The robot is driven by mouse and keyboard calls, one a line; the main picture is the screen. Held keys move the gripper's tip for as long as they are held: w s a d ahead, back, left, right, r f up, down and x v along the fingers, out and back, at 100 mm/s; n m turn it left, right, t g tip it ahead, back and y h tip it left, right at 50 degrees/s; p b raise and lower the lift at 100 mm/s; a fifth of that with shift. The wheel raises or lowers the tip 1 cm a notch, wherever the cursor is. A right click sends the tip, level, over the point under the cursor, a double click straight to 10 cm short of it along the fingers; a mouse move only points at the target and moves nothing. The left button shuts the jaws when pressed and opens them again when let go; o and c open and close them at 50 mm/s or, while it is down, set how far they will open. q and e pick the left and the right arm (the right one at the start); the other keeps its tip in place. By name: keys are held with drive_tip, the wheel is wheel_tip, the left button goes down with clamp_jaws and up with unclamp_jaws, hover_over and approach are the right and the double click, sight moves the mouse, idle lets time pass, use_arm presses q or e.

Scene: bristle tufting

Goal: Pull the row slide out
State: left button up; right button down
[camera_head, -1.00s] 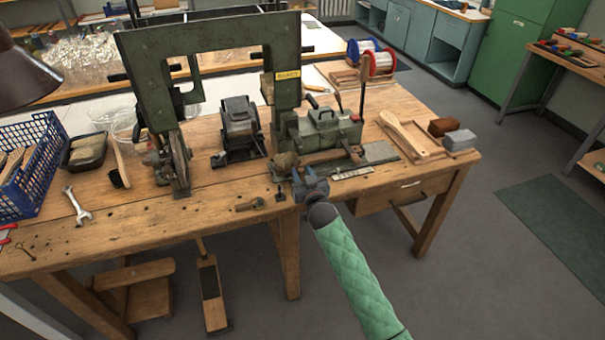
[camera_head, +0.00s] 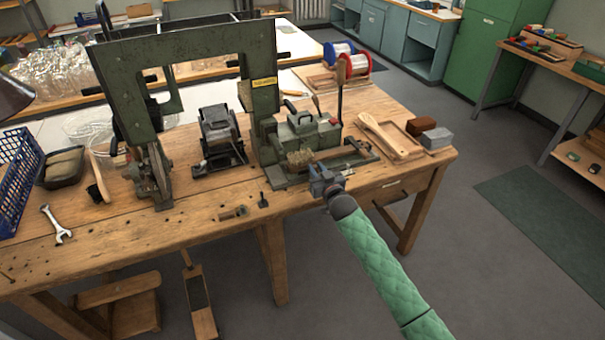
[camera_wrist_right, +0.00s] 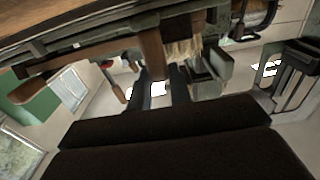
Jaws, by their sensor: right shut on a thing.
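The green machine (camera_head: 302,131) stands on the wooden bench, with the row slide (camera_head: 346,160) low along its front. A wooden piece and a pale bristle tuft (camera_head: 300,157) sit on the slide. The tuft also shows in the right wrist view (camera_wrist_right: 183,48). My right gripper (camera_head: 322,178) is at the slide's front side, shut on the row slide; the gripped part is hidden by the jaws. Its dark fingers (camera_wrist_right: 165,86) show in the right wrist view, just below the tuft and the wood. My left gripper is not in view.
A wooden tray (camera_head: 402,153) with a paddle, and brown and grey blocks (camera_head: 437,138), lie right of the machine. A small dark peg (camera_head: 263,201) stands on the bench (camera_head: 110,228) to the left.

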drive_tip(key=shift+w+d, duration=0.1)
drive_tip(key=shift+d, duration=0.2)
drive_tip(key=c, duration=1.3)
unclamp_jaws()
drive_tip(key=shift+d, duration=0.2)
drive_tip(key=shift+w, duration=0.1)
